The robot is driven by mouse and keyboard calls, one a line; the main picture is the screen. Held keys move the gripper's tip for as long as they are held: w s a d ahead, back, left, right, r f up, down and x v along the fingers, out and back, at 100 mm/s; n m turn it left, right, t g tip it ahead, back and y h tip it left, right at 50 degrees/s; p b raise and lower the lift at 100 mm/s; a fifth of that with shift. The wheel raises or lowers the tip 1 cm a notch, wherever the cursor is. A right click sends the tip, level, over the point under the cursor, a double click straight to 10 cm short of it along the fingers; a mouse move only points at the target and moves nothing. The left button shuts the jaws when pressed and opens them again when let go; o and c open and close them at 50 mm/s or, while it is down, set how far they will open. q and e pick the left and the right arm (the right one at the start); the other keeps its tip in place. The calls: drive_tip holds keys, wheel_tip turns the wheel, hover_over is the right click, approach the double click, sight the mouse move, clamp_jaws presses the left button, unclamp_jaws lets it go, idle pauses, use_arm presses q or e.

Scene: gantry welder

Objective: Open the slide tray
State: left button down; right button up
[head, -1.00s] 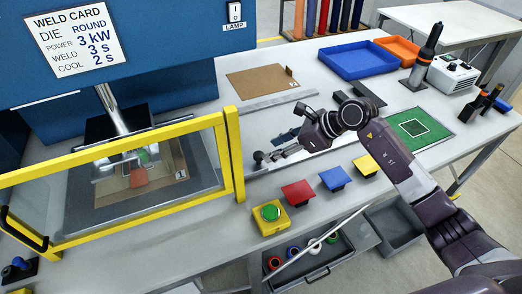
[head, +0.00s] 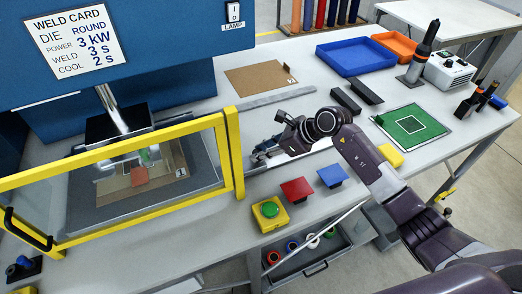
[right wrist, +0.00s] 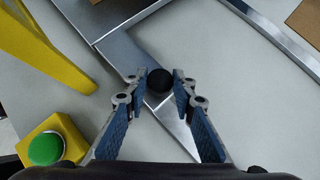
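The slide tray (head: 203,165) is a flat grey plate in the welder's work space, behind the yellow-framed clear guard. It carries a brown mat with a red and a green piece. In the right wrist view a metal strip (right wrist: 150,48) runs from the tray's side to a round black knob (right wrist: 159,81). My right gripper (right wrist: 160,84) has its two fingertips close against opposite sides of the knob and appears shut on it. In the head view the right gripper (head: 262,158) is just right of the guard, and the knob is hidden. My left gripper is not in view.
The yellow guard post (head: 234,150) stands close left of my right gripper. A green button (head: 270,209), a red block (head: 297,190) and a blue block (head: 332,176) are in front. A brown mat (head: 260,80) lies behind.

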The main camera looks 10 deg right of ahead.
clamp_jaws()
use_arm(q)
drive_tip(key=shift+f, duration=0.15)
use_arm(e)
drive_tip(key=shift+d, duration=0.15)
